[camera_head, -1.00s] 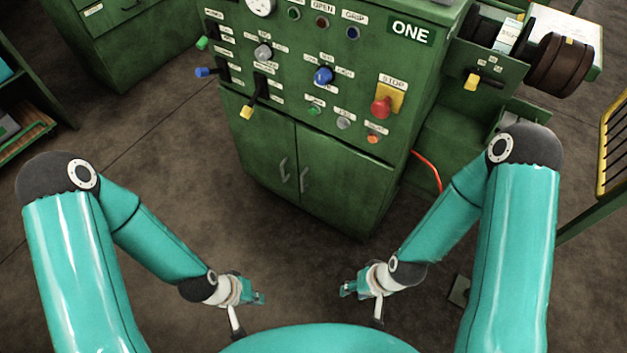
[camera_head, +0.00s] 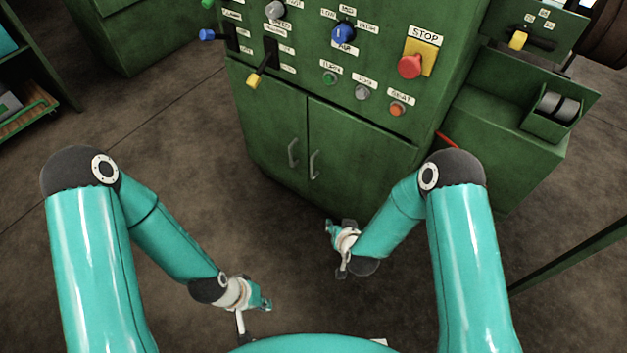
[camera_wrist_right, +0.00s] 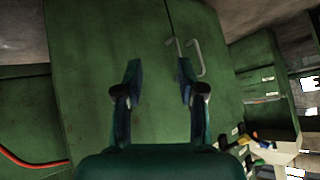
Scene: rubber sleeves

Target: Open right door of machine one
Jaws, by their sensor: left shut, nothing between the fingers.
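Machine one is the green cabinet with a control panel; the "ONE" label is outside the current head view. Its right door (camera_head: 355,150) is closed beside the left door (camera_head: 270,125). The right door's grey bar handle (camera_head: 314,165) is near the seam, next to the left door's handle (camera_head: 293,152). My right gripper (camera_head: 332,228) is below and in front of the right door, apart from it. In the right wrist view, which looks upside down, its fingers (camera_wrist_right: 159,68) are open and empty, with the right door's handle (camera_wrist_right: 173,46) beyond them. My left gripper (camera_head: 266,303) is shut and empty at lower left.
The panel above the doors has a red stop button (camera_head: 410,66) and a yellow-tipped lever (camera_head: 253,81). A green side unit (camera_head: 510,140) stands to the right, with a red cable (camera_head: 447,141) beside the cabinet. The floor before the doors is clear.

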